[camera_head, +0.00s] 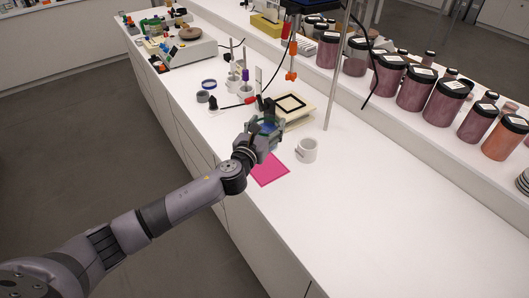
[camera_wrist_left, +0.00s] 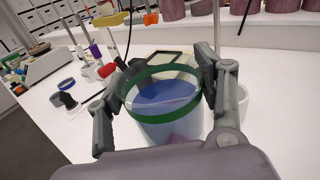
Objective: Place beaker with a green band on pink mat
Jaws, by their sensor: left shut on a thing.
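The beaker with a green band (camera_wrist_left: 163,119) is clear, with a green ring near its rim, and stands between the fingers of my left gripper in the left wrist view. My left gripper (camera_head: 266,128) is shut on it. In the head view the gripper mostly hides the beaker. The pink mat (camera_head: 270,171) lies on the white bench just in front of and below the gripper. Part of the mat is hidden by the gripper and wrist. I cannot tell whether the beaker touches the bench or mat. My right gripper is not in view.
A white mug (camera_head: 307,151) stands close to the right of the mat. A pale board with a black frame (camera_head: 291,105) lies behind the gripper. A thin metal pole (camera_head: 336,85) rises behind the mug. Large pigment jars (camera_head: 444,102) line the back shelf. The bench front right is clear.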

